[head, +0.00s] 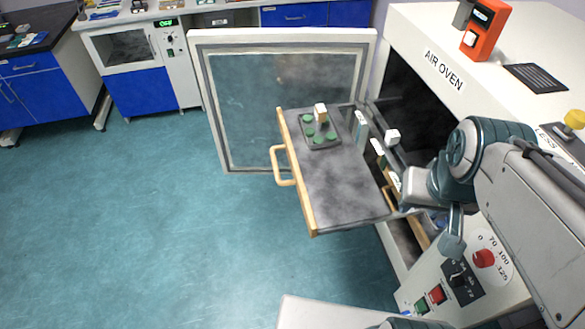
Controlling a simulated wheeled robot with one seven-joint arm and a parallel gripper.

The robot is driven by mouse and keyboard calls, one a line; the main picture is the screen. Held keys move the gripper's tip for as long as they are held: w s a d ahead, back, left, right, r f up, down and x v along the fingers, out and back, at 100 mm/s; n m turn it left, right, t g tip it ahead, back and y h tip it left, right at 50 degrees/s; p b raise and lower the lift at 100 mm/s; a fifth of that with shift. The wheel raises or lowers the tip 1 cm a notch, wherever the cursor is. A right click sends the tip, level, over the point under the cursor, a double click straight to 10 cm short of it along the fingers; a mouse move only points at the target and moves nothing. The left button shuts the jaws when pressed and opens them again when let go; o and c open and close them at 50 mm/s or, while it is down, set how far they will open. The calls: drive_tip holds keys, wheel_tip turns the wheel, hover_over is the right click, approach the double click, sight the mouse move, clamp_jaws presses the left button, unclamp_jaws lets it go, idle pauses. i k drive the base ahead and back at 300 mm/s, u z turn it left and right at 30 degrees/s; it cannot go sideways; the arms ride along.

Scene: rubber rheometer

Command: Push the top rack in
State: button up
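The top rack (346,188) is a grey tray with a wooden front strip and a wooden handle (280,166). It is pulled out to the left from the open air oven (425,65). A small dark tray (323,141) with several green discs and a small wood-and-white block (320,112) sits at its far end. My gripper (408,190) is by the rack's right, oven-side edge. Its fingers are not clearly visible, so I cannot tell whether it is open or touches the rack.
The glass oven door (285,90) stands open behind the rack. A lower wooden-edged rack (420,235) shows below inside the oven. The control panel (470,275) is at the lower right. Teal floor (170,220) is clear on the left. Blue cabinets (140,92) line the back.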

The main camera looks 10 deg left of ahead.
sight(338, 190)
drive_tip(key=k, duration=0.3)
drive_tip(key=u, duration=1.05)
drive_tip(key=i, duration=0.65)
drive_tip(key=z, duration=0.9)
drive_tip(key=k, duration=0.45)
drive_tip(key=z, duration=0.45)
drive_tip(key=i, duration=0.5)
drive_tip(key=u, duration=0.05)
